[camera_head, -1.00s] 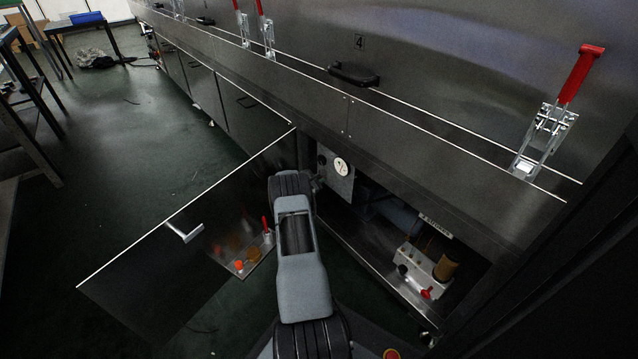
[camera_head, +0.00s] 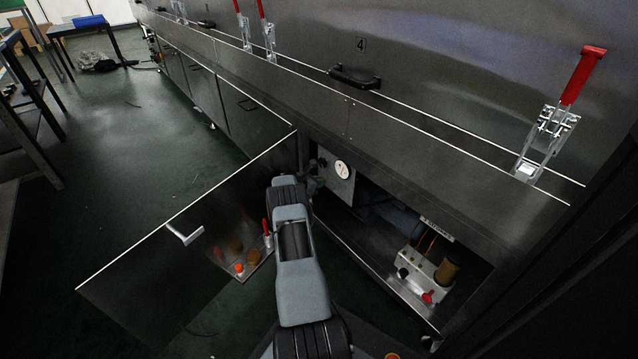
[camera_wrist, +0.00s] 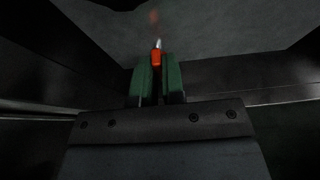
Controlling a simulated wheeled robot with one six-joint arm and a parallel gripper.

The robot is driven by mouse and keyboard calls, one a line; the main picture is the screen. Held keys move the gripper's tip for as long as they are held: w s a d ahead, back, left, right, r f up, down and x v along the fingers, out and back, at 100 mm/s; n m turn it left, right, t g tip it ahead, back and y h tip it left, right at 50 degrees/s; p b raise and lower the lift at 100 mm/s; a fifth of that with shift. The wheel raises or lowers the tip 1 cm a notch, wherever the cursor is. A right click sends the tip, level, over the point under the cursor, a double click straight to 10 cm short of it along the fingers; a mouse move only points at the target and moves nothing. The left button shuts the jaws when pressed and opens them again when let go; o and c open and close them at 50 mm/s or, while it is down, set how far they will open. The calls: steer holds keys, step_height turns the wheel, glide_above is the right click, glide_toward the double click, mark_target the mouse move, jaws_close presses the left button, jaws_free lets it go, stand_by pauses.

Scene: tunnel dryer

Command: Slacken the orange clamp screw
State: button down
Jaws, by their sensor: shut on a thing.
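In the wrist view my gripper (camera_wrist: 159,84) has its two green fingers closed on a small orange piece (camera_wrist: 156,58) with a shiny metal tip that points away from me. I cannot tell whether this piece is the orange clamp screw itself or a tool. A faint reddish blur shows beyond the tip against a grey surface (camera_wrist: 205,35). In the head view my arm reaches toward the open cabinet, and my gripper's fingers are hidden there.
The open cabinet door (camera_head: 160,260) stands to the left. A tray (camera_head: 262,268) with an orange item (camera_head: 239,267) and a red-handled item (camera_head: 266,228) is beside my arm. Inside the cabinet are a white dial (camera_head: 342,168) and a pale unit (camera_head: 416,264) with a red knob (camera_head: 428,297).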

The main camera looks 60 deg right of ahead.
stand_by(0.3)
steer(key=c, duration=1.2)
jaws_free()
steer(key=s+a+m+t+h+p, duration=0.2)
steer(key=a+m+t+h+p, duration=0.35)
steer(key=a+m+p, duration=0.7)
steer(key=w+a+r+m+g+y+p, duration=0.1)
steer(key=a+r+p, duration=0.1)
steer(key=r, duration=0.6)
steer(key=a+r+m+g+y+p, duration=0.1)
steer(key=a+r+m+g+p, duration=0.1)
steer(key=r, duration=0.7)
steer(key=w+a+r+m+g+y+p, duration=0.1)
steer(key=a+r+g+p, duration=0.1)
steer(key=r, duration=0.6)
steer(key=shift+w+a+r, duration=0.2)
steer(key=shift+w+a, duration=0.15)
steer(key=shift+a, duration=0.1)
